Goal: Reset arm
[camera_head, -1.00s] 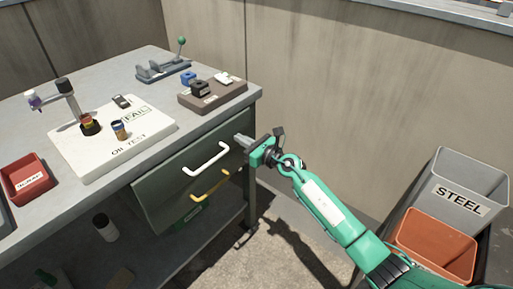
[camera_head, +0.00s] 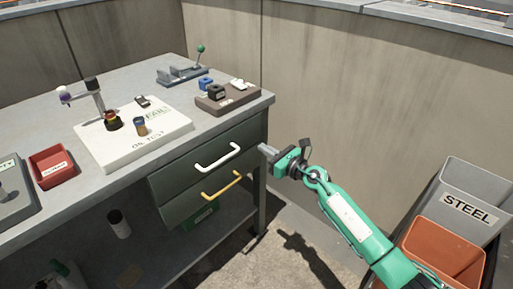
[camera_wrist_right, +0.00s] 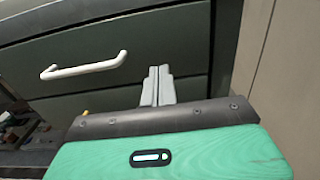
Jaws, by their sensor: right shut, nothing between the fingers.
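My right gripper (camera_head: 268,151) is shut and empty, in free air just right of the workbench's drawers. It also shows in the right wrist view (camera_wrist_right: 159,74), fingers together, pointing at the drawer fronts. The green right arm comes in from the lower right. The upper drawer has a white handle (camera_head: 217,158), which also shows in the right wrist view (camera_wrist_right: 84,66) to the left of the fingers. The lower drawer has a yellow handle (camera_head: 222,187). Both drawers look closed, and the gripper is apart from both handles. My left gripper is not in view.
The grey workbench (camera_head: 60,117) holds a white oil test board (camera_head: 160,122), a red bin (camera_head: 52,166) and a brown block holder (camera_head: 226,104). A grey STEEL bin (camera_head: 470,190) and an orange bin (camera_head: 446,249) stand at the right. A concrete wall (camera_head: 350,110) stands behind.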

